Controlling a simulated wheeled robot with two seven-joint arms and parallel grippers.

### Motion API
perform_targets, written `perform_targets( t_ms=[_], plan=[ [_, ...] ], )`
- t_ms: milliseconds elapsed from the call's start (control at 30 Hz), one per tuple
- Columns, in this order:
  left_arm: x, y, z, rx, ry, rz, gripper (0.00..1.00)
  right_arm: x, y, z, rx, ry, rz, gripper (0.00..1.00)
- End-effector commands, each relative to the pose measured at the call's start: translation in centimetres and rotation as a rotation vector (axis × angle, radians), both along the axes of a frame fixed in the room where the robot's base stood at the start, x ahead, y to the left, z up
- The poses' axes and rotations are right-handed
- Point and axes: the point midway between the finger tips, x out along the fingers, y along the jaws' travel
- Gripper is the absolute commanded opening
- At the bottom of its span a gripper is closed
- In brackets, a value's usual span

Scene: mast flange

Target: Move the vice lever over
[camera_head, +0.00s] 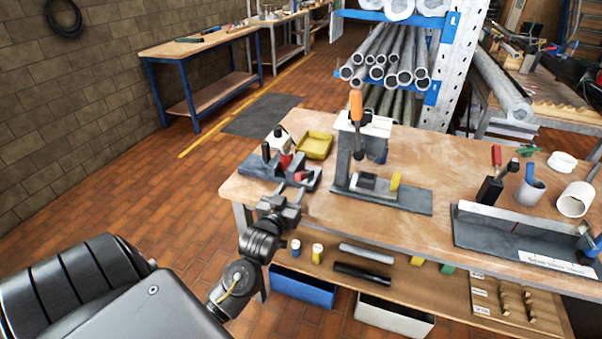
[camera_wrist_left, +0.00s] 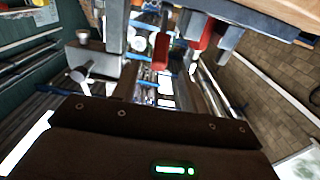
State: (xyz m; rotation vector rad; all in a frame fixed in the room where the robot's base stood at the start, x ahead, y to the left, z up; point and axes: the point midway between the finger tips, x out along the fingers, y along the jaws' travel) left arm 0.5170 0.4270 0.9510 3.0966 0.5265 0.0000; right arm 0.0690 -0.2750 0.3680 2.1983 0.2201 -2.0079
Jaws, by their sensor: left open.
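A dark grey vice (camera_head: 299,177) lies at the left end of the workbench. A black upright handle (camera_head: 266,151) stands at its left end. A red part (camera_head: 285,161) shows behind it, and a small red piece (camera_head: 302,176) shows at its near right side. I cannot tell for sure which of these is the lever. My left gripper (camera_head: 286,199) is open and empty at the bench's left front edge, just in front of the vice. In the left wrist view a red piece (camera_wrist_left: 160,51) shows near the fingers; contact cannot be made out. My right gripper is out of view.
The wooden workbench (camera_head: 428,227) has a press with an orange handle (camera_head: 356,106) right of the vice. A yellow tray (camera_head: 314,146) sits behind. A grey angled fixture (camera_head: 515,237) and cups stand at right. The lower shelf holds tubes and bins.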

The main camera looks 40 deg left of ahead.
Motion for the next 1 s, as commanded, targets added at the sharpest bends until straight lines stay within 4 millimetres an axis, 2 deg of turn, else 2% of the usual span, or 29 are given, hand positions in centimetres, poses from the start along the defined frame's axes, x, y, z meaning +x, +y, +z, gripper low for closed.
perform_targets(
  t_ms=[200,400,600,867,1000],
  plan=[
    [4.1,1.4,0.3,0.001,-0.001,-0.001,0.44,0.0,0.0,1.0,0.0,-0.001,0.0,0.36],
    [6.7,2.3,0.2,0.001,-0.001,0.0,0.44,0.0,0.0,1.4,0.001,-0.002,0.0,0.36],
    [7.8,2.7,0.1,0.001,-0.002,-0.001,0.44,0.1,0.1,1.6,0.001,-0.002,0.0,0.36],
    [7.8,2.7,0.1,0.001,-0.001,-0.001,0.44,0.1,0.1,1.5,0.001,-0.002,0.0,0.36],
    [7.8,2.7,0.1,0.001,-0.001,-0.001,0.25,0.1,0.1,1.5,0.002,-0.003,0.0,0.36]
  ],
)
